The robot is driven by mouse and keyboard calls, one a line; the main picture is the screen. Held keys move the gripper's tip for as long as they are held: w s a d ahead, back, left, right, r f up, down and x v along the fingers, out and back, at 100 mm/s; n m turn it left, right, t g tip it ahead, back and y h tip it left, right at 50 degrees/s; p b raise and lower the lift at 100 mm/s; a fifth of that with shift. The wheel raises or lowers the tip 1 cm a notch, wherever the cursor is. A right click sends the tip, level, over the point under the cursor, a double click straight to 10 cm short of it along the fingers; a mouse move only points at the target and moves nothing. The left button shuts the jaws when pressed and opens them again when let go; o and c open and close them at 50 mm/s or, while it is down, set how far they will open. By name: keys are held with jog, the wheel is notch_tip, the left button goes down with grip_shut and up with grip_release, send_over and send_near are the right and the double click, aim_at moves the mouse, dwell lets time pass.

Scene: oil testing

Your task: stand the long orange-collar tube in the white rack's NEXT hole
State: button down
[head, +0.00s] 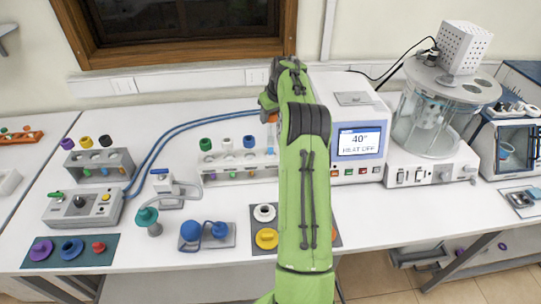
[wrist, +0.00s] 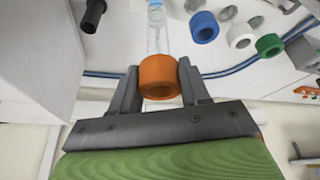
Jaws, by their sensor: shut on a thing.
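My gripper (wrist: 158,72) is shut on the orange collar of the long tube (wrist: 157,78). In the wrist view the clear glass of the tube runs away from the collar, with light blue at its far end. My gripper is above the right end of the rack, which my arm covers. I cannot see which hole lies below the tube.
A white heater box with a screen (head: 360,141) stands close on the right. A grey rack (head: 98,164) with purple, yellow and black collars is at the left. Blue hoses (head: 165,140) run behind the white rack. A mat with white and yellow rings (head: 266,238) lies in front.

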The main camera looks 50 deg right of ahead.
aim_at(271, 139)
jog(key=shift+f+b, duration=0.3)
jog(key=shift+f, duration=0.4)
jog(key=shift+f+b, duration=1.3)
jog(key=shift+f, duration=0.75)
jog(key=shift+f+b, duration=1.2)
jog(key=shift+f, duration=0.65)
jog(key=shift+f+b, duration=0.45)
jog(key=shift+f, duration=0.25)
jog(key=shift+c, duration=2.4)
grip_release()
jog(key=shift+r, duration=0.15)
jog(key=v, duration=1.5)
jog(key=shift+r+p, duration=0.3)
jog(key=shift+p, duration=0.1)
